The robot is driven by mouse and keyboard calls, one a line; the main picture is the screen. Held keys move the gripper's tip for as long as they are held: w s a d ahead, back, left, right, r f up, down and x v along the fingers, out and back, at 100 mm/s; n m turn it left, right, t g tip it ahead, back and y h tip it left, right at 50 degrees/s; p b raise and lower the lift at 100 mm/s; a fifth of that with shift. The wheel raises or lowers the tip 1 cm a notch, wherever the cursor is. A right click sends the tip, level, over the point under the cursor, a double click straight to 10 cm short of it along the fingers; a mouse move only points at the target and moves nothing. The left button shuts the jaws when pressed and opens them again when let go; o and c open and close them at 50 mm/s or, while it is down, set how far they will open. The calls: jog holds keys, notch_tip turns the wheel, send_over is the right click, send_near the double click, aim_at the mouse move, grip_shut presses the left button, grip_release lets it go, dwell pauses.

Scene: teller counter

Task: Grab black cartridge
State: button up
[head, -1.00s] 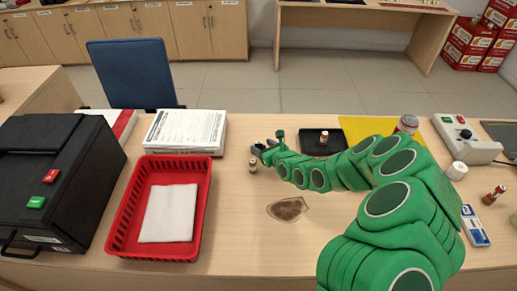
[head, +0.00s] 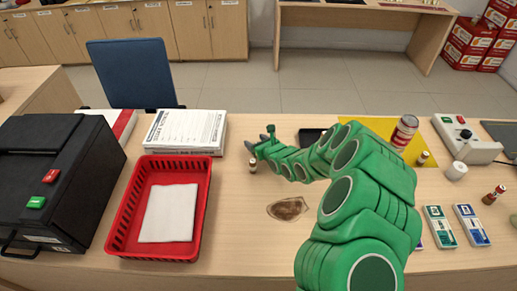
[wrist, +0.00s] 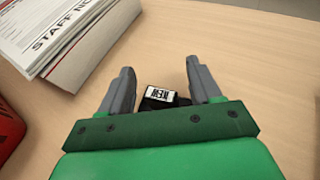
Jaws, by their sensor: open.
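A small black block with a white label reading "NEW", which looks like the black cartridge (wrist: 160,97), shows in the wrist view on the wood counter. It lies between the two grey fingers, near their bases, and its near part is hidden by my green palm. My gripper (wrist: 160,70) is open, with a gap between each finger and the block. In the head view my gripper (head: 257,141) is low over the counter, right of the paper stack. I cannot make out the black block there.
A small vial (head: 253,166) stands just in front of my gripper. The paper stack (head: 186,132) and red basket (head: 204,215) are to the left. A black tray (head: 308,138), a can (head: 404,131) and ink boxes (head: 440,226) are to the right. A brown patch (head: 288,208) marks the counter.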

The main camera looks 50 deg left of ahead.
jog(key=shift+c, duration=0.4)
jog(key=c, duration=0.9)
jog(key=shift+c, duration=0.2)
jog(key=shift+r, duration=0.15)
jog(key=shift+a+r, duration=0.1)
jog(key=shift+r, duration=1.45)
jog(key=shift+s+d+r, duration=0.25)
jog(key=shift+d+r, duration=0.15)
jog(key=shift+r, duration=0.1)
jog(key=shift+s+d+r, duration=0.2)
jog(key=shift+d+r, duration=0.15)
jog(key=shift+r, duration=0.15)
jog(key=s+d+r, duration=0.7)
jog(key=d, duration=0.3)
jog(key=shift+r, duration=0.35)
